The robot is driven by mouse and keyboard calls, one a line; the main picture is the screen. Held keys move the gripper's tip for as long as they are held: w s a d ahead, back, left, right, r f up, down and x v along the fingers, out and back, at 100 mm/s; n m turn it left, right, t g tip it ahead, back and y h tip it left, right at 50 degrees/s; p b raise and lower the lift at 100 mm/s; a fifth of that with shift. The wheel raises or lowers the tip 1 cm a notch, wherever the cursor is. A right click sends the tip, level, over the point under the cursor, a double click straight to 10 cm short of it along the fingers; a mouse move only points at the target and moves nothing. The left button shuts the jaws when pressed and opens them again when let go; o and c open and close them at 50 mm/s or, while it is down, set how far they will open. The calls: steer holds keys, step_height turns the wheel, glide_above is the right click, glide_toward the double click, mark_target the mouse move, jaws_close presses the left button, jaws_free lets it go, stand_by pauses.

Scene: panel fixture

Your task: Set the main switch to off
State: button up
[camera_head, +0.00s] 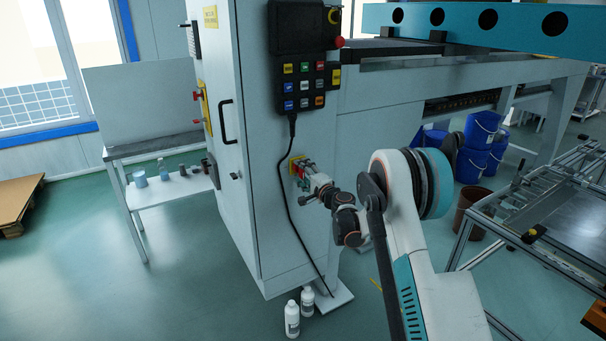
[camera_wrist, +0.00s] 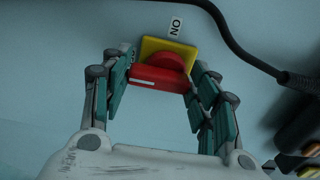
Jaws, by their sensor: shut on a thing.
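The main switch is a red rotary handle (camera_wrist: 162,76) on a yellow plate (camera_wrist: 150,46), set on the cabinet's side panel. It also shows small in the head view, where its yellow plate (camera_head: 294,161) is partly covered by my gripper (camera_head: 304,173). In the wrist view my gripper (camera_wrist: 157,68) has one finger at each end of the handle and is shut on it. The handle's bar lies nearly crosswise, with a white line along it. An "ON" label (camera_wrist: 175,27) stands above the plate. Another label (camera_wrist: 129,56) at the left is partly hidden by the left finger.
A black cable (camera_head: 291,200) hangs from the control pendant (camera_head: 304,86) just left of the switch. A black door handle (camera_head: 227,122) sticks out from the cabinet front. White bottles (camera_head: 292,318) stand on the floor below. Blue buckets (camera_head: 480,130) are at the right.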

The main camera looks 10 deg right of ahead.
stand_by(0.4)
steer(key=o, duration=1.1)
steer(key=shift+c, duration=0.2)
steer(key=v, duration=1.2)
